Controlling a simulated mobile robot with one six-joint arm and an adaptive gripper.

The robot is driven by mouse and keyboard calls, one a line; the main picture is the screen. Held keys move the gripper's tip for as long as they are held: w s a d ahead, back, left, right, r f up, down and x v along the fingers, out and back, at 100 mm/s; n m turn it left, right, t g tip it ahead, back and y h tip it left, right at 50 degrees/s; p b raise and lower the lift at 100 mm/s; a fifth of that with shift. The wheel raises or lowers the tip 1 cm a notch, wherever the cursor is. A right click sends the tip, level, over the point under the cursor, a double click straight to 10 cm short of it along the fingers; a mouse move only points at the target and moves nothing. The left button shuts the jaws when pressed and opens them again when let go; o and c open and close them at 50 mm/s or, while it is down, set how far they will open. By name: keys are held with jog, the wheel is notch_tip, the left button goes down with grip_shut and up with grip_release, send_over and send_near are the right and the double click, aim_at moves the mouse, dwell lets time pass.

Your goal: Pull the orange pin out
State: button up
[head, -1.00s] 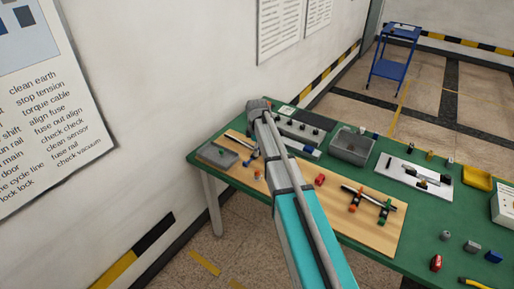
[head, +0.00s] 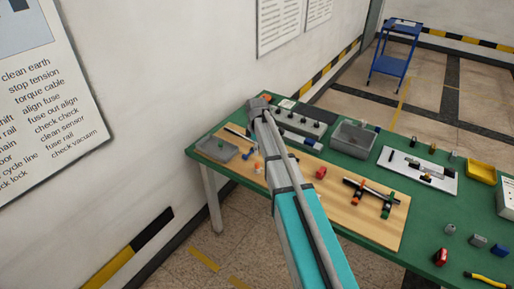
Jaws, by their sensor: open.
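No orange pin can be made out for certain. A small orange and white piece (head: 258,168) stands on the wooden board (head: 330,218), left of my arm. An orange clamp-like part (head: 360,194) and a green one (head: 388,206) hold a dark rod with a pale end farther right on the board. My arm reaches up across the table, its wrist over the far left part. My gripper's fingers do not show, being hidden behind the wrist and arm links.
The green table (head: 411,265) also carries a grey tray (head: 215,150), a grey bin (head: 352,140), a white plate with parts (head: 447,184), a yellow bin (head: 482,172) and a red block (head: 320,172). A wall runs along the left. A blue cart (head: 391,68) stands behind.

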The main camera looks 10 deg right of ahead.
aim_at(257, 164)
jog(key=shift+f+b, duration=4.65)
jog(key=shift+f, duration=0.3)
jog(key=shift+c, duration=0.3)
grip_shut()
